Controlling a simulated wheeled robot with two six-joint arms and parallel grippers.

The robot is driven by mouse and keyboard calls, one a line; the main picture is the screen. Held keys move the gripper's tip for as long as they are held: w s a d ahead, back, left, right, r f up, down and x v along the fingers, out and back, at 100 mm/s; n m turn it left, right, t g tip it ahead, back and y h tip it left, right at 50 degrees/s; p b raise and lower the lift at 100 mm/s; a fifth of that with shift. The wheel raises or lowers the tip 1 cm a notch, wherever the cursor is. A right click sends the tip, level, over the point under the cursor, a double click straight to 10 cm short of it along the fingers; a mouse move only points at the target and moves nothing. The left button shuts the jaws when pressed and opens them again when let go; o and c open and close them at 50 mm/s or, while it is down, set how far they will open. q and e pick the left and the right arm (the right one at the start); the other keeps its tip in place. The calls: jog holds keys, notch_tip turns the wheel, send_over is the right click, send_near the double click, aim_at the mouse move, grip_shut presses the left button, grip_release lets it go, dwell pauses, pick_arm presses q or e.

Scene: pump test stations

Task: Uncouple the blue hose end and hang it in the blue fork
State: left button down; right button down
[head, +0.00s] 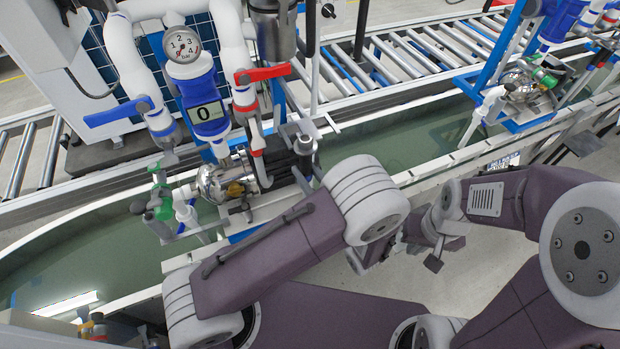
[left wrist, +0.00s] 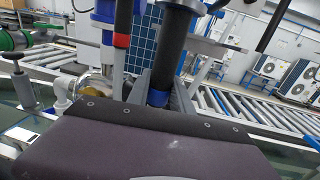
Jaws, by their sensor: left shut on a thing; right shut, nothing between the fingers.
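My left gripper (head: 303,178) is mostly hidden behind its own wrist in the head view. In the left wrist view its grey fingers (left wrist: 160,100) are shut on the hose end (left wrist: 158,97), which has a blue ring at the bottom of a thick black upright sleeve (left wrist: 172,50). The black sleeve also shows in the head view (head: 305,145), right of the metal pump (head: 228,180). My wrist hides the lower end, so I cannot tell whether it is still coupled. I cannot make out a blue fork for certain. My right gripper (head: 436,252) is shut and empty, right of my left wrist.
A red-collared grey hose (left wrist: 122,42) hangs close left of the sleeve. A pale grey bracket (head: 325,128) juts out beside it. A gauge (head: 183,45), blue lever (head: 117,112) and red lever (head: 263,74) stand above the pump. A second station (head: 525,85) stands at upper right.

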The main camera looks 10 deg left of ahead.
pick_arm(q)
jog(key=w+a+f+b, duration=0.1)
jog(key=w+a, duration=0.2)
jog(key=w, duration=0.2)
jog(key=shift+a+f, duration=0.2)
jog(key=shift+a, duration=0.05)
dwell(0.3)
jog(key=shift+w, duration=0.1)
dwell(0.3)
jog(key=c, duration=1.1)
grip_release()
jog(key=shift+o, duration=0.2)
jog(key=b+v, duration=0.2)
jog(key=v, duration=0.7)
